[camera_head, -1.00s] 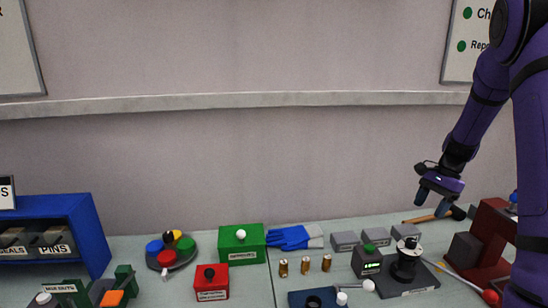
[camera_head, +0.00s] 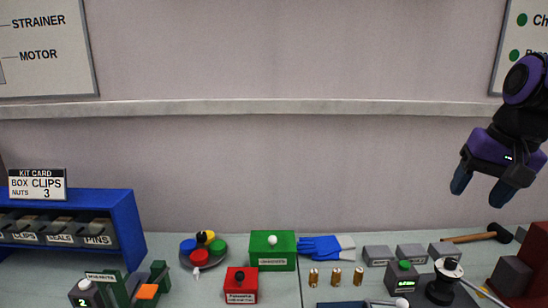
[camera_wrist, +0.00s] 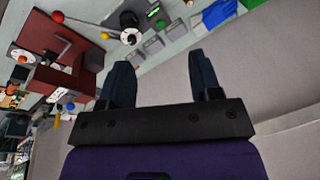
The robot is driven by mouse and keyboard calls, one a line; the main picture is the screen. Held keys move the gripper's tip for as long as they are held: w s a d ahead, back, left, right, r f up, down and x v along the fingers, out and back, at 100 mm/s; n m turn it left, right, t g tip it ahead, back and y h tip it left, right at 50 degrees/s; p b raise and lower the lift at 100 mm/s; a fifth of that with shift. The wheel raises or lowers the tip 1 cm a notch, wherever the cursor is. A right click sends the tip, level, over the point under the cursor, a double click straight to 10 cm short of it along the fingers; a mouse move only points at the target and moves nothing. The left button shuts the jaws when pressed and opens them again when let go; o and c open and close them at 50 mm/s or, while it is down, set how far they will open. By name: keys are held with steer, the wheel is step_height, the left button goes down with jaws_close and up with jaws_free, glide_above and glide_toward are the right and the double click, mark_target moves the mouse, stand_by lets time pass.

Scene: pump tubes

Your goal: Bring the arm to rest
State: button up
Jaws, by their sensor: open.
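My gripper (camera_head: 481,188) hangs in the air at the right of the head view, above the bench and in front of the wall. Its two dark blue fingers point down and stand apart, with nothing between them. In the wrist view the open fingers (camera_wrist: 163,84) also show empty, with the bench beyond them. My purple wrist shows behind the fingers. Most of the arm is outside the head view.
Below my gripper are a hammer (camera_head: 478,238), grey blocks (camera_head: 411,252), a black spool-like part (camera_head: 443,283) and a dark red stand (camera_head: 531,258). Further left are blue gloves (camera_head: 320,247), a green box (camera_head: 272,260), a red box (camera_head: 241,281) and a blue bin rack (camera_head: 127,220).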

steer(key=s+a+r+n+t+h, duration=0.1)
steer(key=s+a+n, duration=0.3)
steer(key=s, duration=0.6)
steer(key=shift+s+a+n+t, duration=0.15)
steer(key=shift+s+n+t, duration=0.25)
steer(key=shift+t, duration=0.4)
